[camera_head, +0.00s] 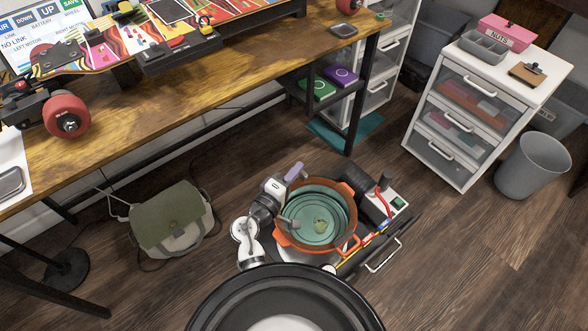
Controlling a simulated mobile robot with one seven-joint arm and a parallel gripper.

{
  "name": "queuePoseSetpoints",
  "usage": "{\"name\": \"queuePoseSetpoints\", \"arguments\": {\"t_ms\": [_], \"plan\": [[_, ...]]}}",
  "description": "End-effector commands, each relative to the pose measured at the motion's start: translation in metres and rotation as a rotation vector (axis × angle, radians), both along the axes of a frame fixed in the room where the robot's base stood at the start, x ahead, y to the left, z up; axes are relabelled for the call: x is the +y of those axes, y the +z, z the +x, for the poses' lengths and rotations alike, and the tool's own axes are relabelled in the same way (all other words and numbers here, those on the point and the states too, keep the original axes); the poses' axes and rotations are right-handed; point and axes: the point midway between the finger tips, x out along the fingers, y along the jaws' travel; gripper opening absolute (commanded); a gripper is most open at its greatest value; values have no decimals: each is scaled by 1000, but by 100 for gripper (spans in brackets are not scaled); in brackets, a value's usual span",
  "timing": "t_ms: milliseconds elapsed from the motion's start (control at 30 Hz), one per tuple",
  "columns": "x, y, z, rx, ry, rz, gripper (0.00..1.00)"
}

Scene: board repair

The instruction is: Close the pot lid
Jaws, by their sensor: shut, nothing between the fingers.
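The pot (348,199) is a round orange vessel low in the middle, in front of my body. Its wide mouth shows teal rings and a small yellow-green patch near the centre. I cannot make out a separate lid; whether the teal surface is the pot's inside or part of a lid is unclear. My white and grey arm comes up at the pot's left side. My gripper (291,222) is small in view, shut and empty, at the pot's left rim. I cannot tell whether it touches the pot.
A black case with a red-handled tool (383,182) stands right of the pot. A green-flapped bag (170,217) lies on the floor to the left. The wooden workbench (215,79) is behind. A drawer cabinet (445,149) and grey bin (532,166) stand right. Floor at lower right is clear.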

Motion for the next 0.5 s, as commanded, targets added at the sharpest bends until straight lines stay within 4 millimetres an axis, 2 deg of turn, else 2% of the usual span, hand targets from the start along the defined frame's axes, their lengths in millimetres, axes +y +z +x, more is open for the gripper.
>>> {"name": "queuePoseSetpoints", "arguments": {"t_ms": [267,367,500], "plan": [[0,5,0,-1,0,0,0],[0,18,0,-3,0,2,0],[0,48,0,-5,-1,2,0]]}}
